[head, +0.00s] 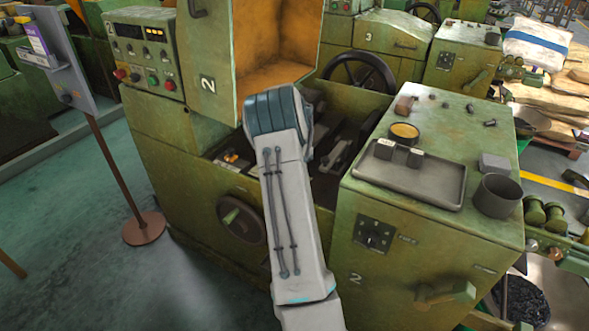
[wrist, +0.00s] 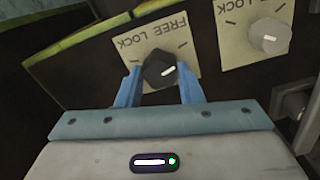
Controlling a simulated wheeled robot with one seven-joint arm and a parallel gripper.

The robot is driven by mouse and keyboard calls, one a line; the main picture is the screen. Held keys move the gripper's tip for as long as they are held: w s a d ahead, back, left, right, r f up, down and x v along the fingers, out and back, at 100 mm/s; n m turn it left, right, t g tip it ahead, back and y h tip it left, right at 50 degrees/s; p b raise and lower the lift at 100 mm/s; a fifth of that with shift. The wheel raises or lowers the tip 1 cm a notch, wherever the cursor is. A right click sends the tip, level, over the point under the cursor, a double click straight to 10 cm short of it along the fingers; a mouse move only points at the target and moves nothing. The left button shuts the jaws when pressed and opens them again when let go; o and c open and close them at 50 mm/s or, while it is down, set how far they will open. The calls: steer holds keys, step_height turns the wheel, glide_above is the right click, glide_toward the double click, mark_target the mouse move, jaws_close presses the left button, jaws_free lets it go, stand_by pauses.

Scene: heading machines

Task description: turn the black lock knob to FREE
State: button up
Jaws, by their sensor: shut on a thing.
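In the wrist view, the black lock knob (wrist: 156,72) sits on a pale plate (wrist: 187,52) lettered FREE and LOCK, which appears turned over. A short white mark on the knob points right and slightly up in the picture. My gripper (wrist: 160,74) has its two blue fingers on either side of this knob and is shut on it. In the head view my arm reaches into the machine marked 2, and the knob and my fingers are hidden there.
A grey knob (wrist: 269,38) on a similar plate is just right of the black one in the wrist view. In the head view, an orange-lined open cover (head: 277,62) rises behind my arm. A green cabinet (head: 430,250) with a tray (head: 415,192) stands to the right.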

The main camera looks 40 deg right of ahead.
steer(key=shift+d, duration=0.1)
stand_by(0.4)
steer(key=o, duration=1)
steer(key=shift+c, duration=0.2)
step_height(320, 180, up, 14)
